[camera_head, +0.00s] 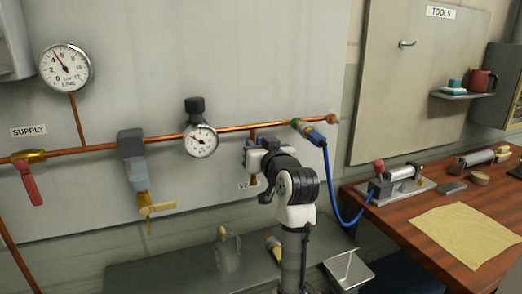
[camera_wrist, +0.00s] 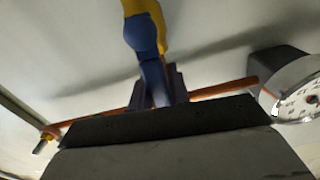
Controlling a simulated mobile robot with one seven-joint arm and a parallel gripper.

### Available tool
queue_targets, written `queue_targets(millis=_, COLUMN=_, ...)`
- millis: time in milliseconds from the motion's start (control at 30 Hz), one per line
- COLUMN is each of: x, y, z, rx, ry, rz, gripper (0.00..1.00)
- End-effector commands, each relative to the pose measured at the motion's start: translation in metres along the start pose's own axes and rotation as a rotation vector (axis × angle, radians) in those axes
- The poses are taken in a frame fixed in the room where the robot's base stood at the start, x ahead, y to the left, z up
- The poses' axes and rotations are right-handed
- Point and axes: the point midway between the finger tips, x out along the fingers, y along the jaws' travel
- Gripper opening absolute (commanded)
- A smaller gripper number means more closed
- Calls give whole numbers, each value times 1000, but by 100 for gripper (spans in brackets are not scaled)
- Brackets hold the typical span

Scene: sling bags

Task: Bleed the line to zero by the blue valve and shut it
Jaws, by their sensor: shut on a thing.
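The blue valve's lever (camera_wrist: 152,75) shows in the wrist view below its brass body (camera_wrist: 145,10). My gripper (camera_wrist: 160,92) is shut on this lever, with a finger on each side of it. In the head view my gripper (camera_head: 256,158) is at the copper pipe's lower branch and hides most of the valve. The brass outlet (camera_head: 253,181) shows just below it. The round line gauge (camera_head: 65,68) at the upper left has its needle pointing up and left, off the low end. The exact lever angle is hard to tell.
A regulator with a small gauge (camera_head: 201,140) is left of my gripper; a blue hose (camera_head: 328,180) hangs close on its right. The red supply lever (camera_head: 32,185) hangs down at far left. A grey bench (camera_head: 150,275) is below, a wooden table (camera_head: 390,215) at right.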

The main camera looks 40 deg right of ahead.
Motion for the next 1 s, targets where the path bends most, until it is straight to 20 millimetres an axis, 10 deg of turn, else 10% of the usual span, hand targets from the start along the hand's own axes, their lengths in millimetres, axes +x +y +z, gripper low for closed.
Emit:
queue_targets(millis=767, x=0, y=-6, z=2, rx=-102, ry=-3, rz=0, gripper=0)
queue_targets(millis=800, x=0, y=-6, z=2, rx=-102, ry=-3, rz=0, gripper=22)
queue_targets(millis=1000, x=0, y=-6, z=1, rx=-101, ry=-2, rz=0, gripper=40)
